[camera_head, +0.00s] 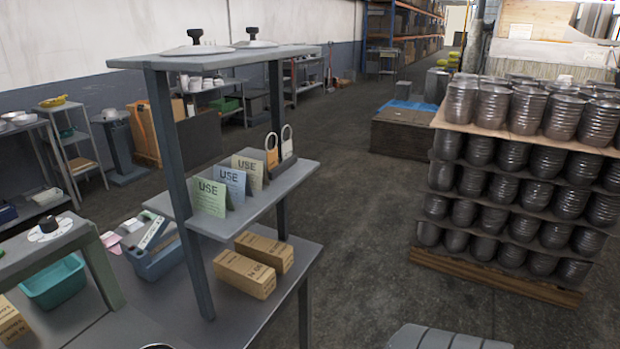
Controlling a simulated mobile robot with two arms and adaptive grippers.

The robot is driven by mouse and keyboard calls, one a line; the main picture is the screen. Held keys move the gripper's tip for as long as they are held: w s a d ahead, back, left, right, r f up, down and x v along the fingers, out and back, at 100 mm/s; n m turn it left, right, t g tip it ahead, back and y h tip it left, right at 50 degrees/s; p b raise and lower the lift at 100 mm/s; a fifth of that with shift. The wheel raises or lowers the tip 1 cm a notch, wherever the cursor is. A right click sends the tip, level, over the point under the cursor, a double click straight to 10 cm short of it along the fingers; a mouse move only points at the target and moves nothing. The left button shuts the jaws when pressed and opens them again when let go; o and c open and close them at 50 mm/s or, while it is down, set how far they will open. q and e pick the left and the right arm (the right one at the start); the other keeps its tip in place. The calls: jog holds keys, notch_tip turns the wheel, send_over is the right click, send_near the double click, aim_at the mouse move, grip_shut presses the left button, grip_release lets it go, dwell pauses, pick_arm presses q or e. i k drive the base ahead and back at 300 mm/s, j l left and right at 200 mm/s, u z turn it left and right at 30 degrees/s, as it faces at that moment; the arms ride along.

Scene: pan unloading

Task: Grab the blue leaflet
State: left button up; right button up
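The blue leaflet (231,184) stands folded on the middle shelf (262,207) of a grey rack, with "USE" printed on it. A green leaflet (208,198) stands close on its left and a cream leaflet (249,170) close on its right. The leaflets appear to overlap slightly, and part of the blue one's edge is hidden behind the green one. Neither of my grippers shows in the head view.
Two padlock-shaped items (287,142) stand at the shelf's right end. Cardboard boxes (245,274) lie below. Two lids (197,47) sit on the top shelf. A rack post (170,160) stands left of the leaflets. A pallet of metal cans (510,160) stands right; floor between is clear.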

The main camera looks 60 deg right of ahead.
aim_at(238, 181)
jog(key=z, duration=1.35)
jog(key=l+u, duration=0.35)
jog(key=i+l+u, duration=0.1)
jog(key=u, duration=0.3)
jog(key=l+u, duration=0.35)
jog(key=k+j, duration=0.05)
